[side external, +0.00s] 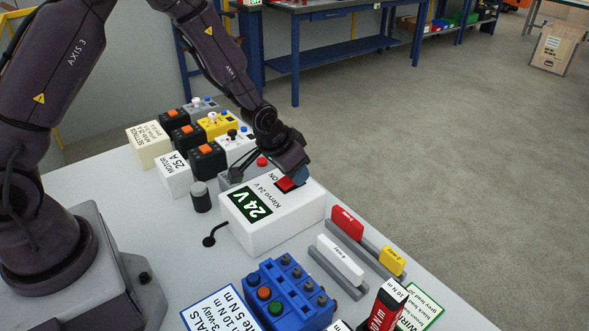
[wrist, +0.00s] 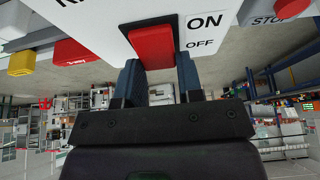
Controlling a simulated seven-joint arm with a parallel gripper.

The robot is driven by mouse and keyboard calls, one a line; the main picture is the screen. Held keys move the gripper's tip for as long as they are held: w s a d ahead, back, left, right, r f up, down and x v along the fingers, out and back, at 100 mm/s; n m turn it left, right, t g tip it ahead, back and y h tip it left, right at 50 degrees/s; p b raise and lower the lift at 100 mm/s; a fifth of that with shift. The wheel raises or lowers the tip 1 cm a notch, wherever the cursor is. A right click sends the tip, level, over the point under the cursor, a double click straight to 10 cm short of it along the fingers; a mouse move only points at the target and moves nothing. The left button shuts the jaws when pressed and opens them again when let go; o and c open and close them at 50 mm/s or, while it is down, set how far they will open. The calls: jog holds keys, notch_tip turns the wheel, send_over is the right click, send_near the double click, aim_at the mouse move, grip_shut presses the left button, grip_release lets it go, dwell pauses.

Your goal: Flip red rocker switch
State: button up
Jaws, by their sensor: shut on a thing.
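The red rocker switch (wrist: 153,47) sits in a dark frame on the white box, beside the printed words ON and OFF in the wrist view. The white 24 V box (side external: 262,228) stands on the light table, with a green 24 V label on its top. In the side view the red switch (side external: 286,184) is partly hidden by my gripper. My gripper (wrist: 160,72) has its two blue fingers on either side of the lower part of the red rocker. The fingers are shut on the rocker, close to the box face.
A grey box with a red button (side external: 262,162) stands just behind the white box. Red (side external: 347,222), white (side external: 340,260) and yellow (side external: 392,261) blocks sit on rails to the right. Several switch boxes stand behind.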

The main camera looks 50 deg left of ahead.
jog(key=o, duration=0.9)
jog(key=shift+o, duration=0.2)
jog(key=v, duration=1.3)
jog(key=s+r, duration=0.7)
jog(key=s, duration=0.2)
jog(key=s+d+r, duration=0.1)
jog(key=s+r, duration=0.6)
jog(key=s, duration=0.3)
jog(key=shift+d+t, duration=0.25)
jog(key=shift+t, duration=0.05)
